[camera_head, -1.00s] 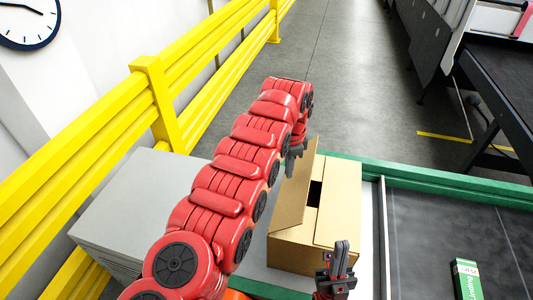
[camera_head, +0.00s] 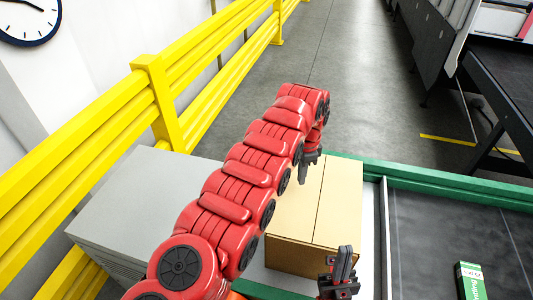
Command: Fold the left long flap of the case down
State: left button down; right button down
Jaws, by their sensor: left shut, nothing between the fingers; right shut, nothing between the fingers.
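The cardboard case (camera_head: 333,205) stands on a light surface right of my red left arm. Its right long flap lies flat across the right half of the top. The left long flap (camera_head: 294,212) also lies down flat or nearly so, meeting the right one along a seam, with no dark gap showing. My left gripper (camera_head: 303,180) is shut and points down over the left flap near the far part of the case; I cannot tell whether it touches. My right gripper (camera_head: 346,252) is shut and empty at the near right corner of the case.
A grey stack (camera_head: 135,205) stands at left, beside a yellow guard rail (camera_head: 160,95). A green-edged dark conveyor (camera_head: 430,235) lies at right, with a green and white carton (camera_head: 470,282) on it. A grey floor is behind.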

pick_arm(q)
jog(key=shift+d, duration=0.2)
jog(key=shift+a+f, duration=0.15)
jog(key=shift+f, duration=0.05)
jog(key=shift+s+d+f+b, duration=0.25)
jog(key=shift+d+f+b, duration=0.15)
jog(key=shift+f+b, duration=0.2)
jog(key=shift+d+f, duration=0.2)
jog(key=shift+d, duration=0.2)
jog(key=shift+a+r, duration=0.15)
jog(key=shift+r, duration=0.45)
notch_tip(320, 180, up, 8)
jog(key=p, duration=0.6)
jog(key=shift+p, duration=0.4)
